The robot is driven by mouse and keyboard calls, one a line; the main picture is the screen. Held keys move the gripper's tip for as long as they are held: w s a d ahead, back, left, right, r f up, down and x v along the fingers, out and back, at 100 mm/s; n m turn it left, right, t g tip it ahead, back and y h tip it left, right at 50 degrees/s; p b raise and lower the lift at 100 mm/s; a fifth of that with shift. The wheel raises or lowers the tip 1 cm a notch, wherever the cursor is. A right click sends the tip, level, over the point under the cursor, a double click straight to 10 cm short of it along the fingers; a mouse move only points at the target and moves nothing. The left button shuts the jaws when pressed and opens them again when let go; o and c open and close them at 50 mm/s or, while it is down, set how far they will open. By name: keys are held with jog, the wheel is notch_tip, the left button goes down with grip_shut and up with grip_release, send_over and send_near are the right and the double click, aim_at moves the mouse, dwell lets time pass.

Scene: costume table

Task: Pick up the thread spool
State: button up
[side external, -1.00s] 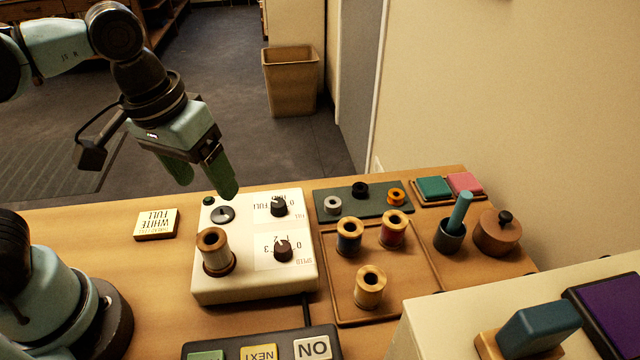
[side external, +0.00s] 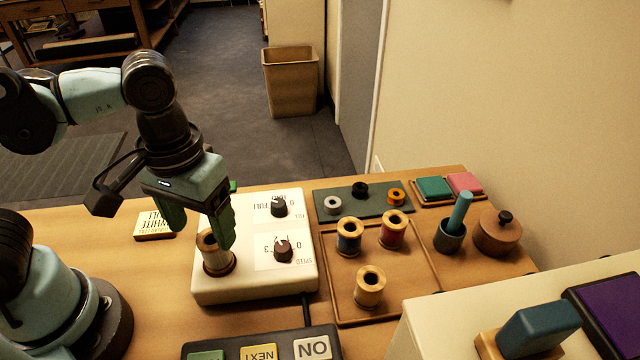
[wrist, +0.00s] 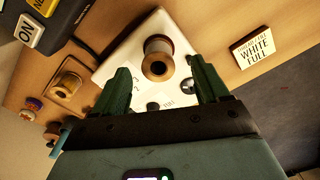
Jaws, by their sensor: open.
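A thread spool (side external: 214,252) with wooden ends and pale thread stands upright on the white machine (side external: 255,288) with two dark knobs. In the wrist view the spool (wrist: 158,58) lies ahead of the fingertips, roughly between their lines. My gripper (side external: 200,232) is open, with green fingers just above and behind the spool; the right finger partly overlaps it in the side view. The wrist view shows my gripper (wrist: 162,78) with nothing held. Other spools, blue (side external: 349,236), red (side external: 393,230) and a pale one (side external: 368,288), stand on a wooden tray (side external: 425,285).
A "WHITE FULL" block (side external: 150,226) lies left of the machine. A button panel (side external: 270,345) is in front. A bobbin mat (side external: 345,208), a mortar-like cup (side external: 450,238) and a round lidded pot (side external: 497,232) stand to the right.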

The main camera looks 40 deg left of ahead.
aim_at(210, 243)
jog(key=shift+w+d+f, duration=0.1)
jog(key=shift+f, duration=0.7)
jog(key=shift+w+d+f, duration=0.1)
jog(key=shift+f, duration=0.65)
jog(key=shift+a+f, duration=0.1)
jog(key=shift+f, duration=0.9)
jog(key=c, duration=1.1)
jog(key=shift+o, duration=0.2)
jog(key=shift+r, duration=0.15)
